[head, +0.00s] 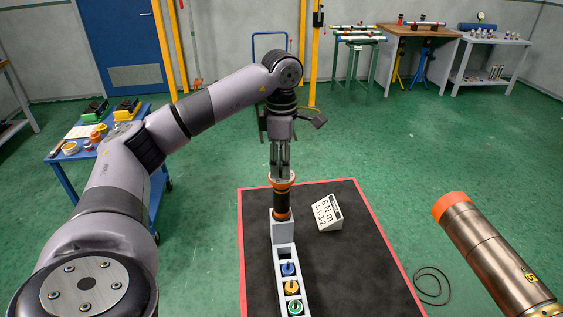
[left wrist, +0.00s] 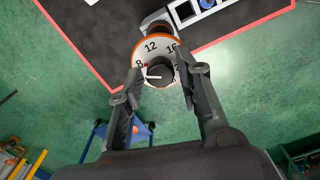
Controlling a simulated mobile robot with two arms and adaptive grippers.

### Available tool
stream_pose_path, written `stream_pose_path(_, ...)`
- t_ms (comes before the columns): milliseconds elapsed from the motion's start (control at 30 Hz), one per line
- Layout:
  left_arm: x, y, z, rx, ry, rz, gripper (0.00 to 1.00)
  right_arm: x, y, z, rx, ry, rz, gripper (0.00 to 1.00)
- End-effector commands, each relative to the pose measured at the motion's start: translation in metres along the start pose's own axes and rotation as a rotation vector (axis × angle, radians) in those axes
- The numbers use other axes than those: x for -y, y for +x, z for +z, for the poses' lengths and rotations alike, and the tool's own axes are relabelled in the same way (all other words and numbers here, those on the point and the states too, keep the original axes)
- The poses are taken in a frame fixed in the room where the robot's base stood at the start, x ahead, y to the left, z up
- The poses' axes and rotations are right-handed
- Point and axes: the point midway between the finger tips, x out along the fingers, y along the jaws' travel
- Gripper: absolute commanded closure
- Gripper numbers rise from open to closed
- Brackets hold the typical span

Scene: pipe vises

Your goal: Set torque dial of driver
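The driver (head: 282,207) stands upright in a grey holder (head: 283,231), with a black body and orange bands. Its top dial (left wrist: 152,47) has an orange rim and a white face; 8, 12 and 16 are readable, and other numbers are hidden by my fingers. A dark knob (left wrist: 160,74) sits at the dial's middle, its white mark pointing left, just below the 8. My left gripper (head: 280,176) points straight down over the dial. In the left wrist view its fingers (left wrist: 160,82) are apart on either side of the knob, with a visible gap. My right gripper is out of view.
A small sign (head: 328,213) reading "8 N m", with a smaller line below, stands right of the driver on the black mat (head: 355,260). A grey rack (head: 281,258) with blue, yellow and green round pieces runs toward me. A blue cart (head: 75,155) stands left.

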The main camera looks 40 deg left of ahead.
Motion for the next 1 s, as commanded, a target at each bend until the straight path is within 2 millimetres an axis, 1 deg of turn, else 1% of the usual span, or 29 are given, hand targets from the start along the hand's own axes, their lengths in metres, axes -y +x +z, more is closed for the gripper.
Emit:
stream_pose_path(33, 0.000, 0.000, 0.000, 0.000, 0.000, 0.000, 0.63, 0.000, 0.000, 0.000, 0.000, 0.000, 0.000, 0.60)
stream_pose_path(133, 0.000, 0.000, 0.000, 0.000, 0.000, 0.000, 0.56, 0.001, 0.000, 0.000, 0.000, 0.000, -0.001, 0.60)
stream_pose_path(467, 0.000, -0.002, 0.000, 0.001, -0.001, 0.001, 0.56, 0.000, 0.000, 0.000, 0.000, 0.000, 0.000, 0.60)
stream_pose_path(567, -0.001, -0.012, 0.001, 0.003, 0.000, 0.003, 0.56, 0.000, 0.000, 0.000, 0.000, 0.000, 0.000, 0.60)
stream_pose_path(800, -0.001, -0.052, 0.001, 0.003, -0.001, 0.005, 0.56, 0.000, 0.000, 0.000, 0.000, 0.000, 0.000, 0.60)
stream_pose_path(900, -0.001, -0.066, 0.000, 0.003, -0.001, 0.005, 0.56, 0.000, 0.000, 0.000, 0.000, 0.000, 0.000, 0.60)
stream_pose_path(1000, -0.001, -0.076, 0.001, 0.002, 0.000, 0.004, 0.56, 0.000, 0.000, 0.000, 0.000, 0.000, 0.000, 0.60)
